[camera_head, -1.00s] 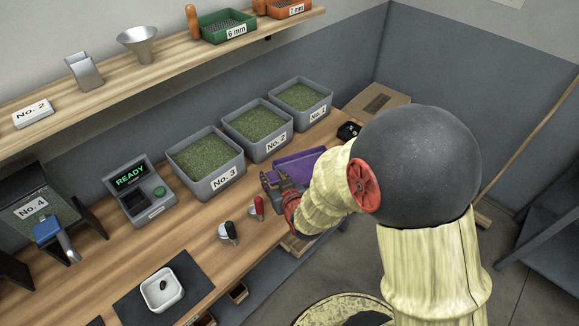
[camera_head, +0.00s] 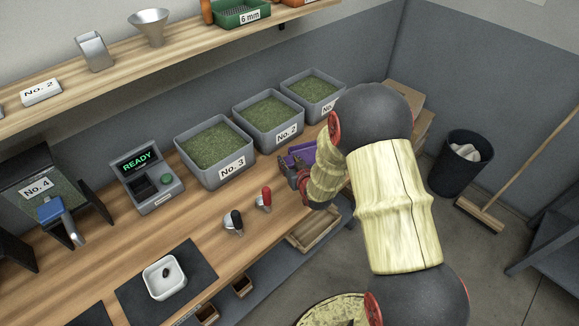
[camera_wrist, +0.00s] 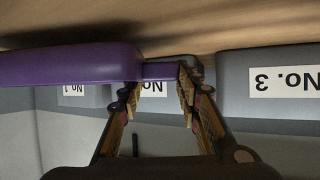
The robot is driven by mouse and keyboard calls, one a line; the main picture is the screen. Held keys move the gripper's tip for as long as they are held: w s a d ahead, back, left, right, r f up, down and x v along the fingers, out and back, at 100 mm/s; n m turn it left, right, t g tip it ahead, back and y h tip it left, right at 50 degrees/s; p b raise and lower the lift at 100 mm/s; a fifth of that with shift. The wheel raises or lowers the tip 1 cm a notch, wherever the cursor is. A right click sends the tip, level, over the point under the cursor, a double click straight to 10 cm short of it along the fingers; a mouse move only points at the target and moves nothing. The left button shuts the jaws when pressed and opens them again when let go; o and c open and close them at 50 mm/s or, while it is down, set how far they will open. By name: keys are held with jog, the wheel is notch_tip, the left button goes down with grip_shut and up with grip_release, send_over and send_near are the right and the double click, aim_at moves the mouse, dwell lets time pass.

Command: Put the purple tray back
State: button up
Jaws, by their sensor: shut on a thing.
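The purple tray (camera_head: 300,153) is at the right part of the wooden counter, in front of the bins No. 2 and No. 1, partly hidden by my arm. In the wrist view, which is upside down, the tray (camera_wrist: 70,66) extends to the left, close to the counter with a dark shadow beside it. My gripper (camera_head: 291,172) is shut on a narrow purple part at the tray's end; the fingers (camera_wrist: 160,82) show on both sides of it. Whether the tray touches the counter I cannot tell.
Grey bins No. 3 (camera_head: 213,150), No. 2 (camera_head: 268,120) and No. 1 (camera_head: 313,94) stand along the back. Red (camera_head: 265,198) and black (camera_head: 236,220) handled tools lie left of my gripper. A shelf (camera_head: 180,55) above holds a green 6 mm tray (camera_head: 240,13).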

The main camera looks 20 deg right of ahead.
jog(key=shift+f, duration=0.95)
jog(key=shift+r, duration=0.1)
jog(key=o, duration=0.8)
jog(key=shift+f+b, duration=0.2)
jog(key=shift+b, duration=0.1)
jog(key=o, duration=0.5)
jog(key=shift+r, duration=0.15)
